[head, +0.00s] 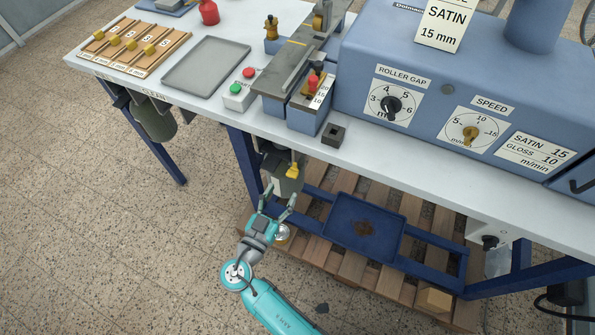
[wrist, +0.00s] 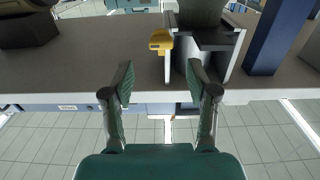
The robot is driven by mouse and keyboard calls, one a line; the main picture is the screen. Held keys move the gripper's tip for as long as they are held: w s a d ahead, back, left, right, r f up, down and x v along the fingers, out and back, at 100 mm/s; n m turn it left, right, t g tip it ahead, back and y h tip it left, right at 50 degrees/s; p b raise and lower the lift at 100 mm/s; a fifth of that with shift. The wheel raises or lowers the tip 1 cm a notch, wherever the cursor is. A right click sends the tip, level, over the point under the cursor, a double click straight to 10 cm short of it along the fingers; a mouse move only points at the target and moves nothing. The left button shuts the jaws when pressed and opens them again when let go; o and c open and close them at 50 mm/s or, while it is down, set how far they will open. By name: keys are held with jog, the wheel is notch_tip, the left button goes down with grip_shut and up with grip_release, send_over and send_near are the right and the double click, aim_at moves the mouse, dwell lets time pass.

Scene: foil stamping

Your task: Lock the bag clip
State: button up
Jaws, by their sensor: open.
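I take this lever to be the bag clip's handle. In the wrist view the yellow lever (wrist: 160,42) lies beyond my fingertips, beside a grey bracket (wrist: 225,68). My gripper (head: 278,200) is open and empty, just below the lever in the head view. In the wrist view my gripper (wrist: 160,68) has its fingers apart, with the lever between them across the picture but farther off. No contact shows.
The white table (head: 385,155) overhangs close above my gripper. A blue table leg (head: 243,165) stands left of it. Another grey-green bin (head: 152,120) hangs at far left. The floor at left is clear.

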aim_at(290, 176)
jog(key=x, duration=0.7)
jog(key=shift+w, duration=0.3)
grip_shut()
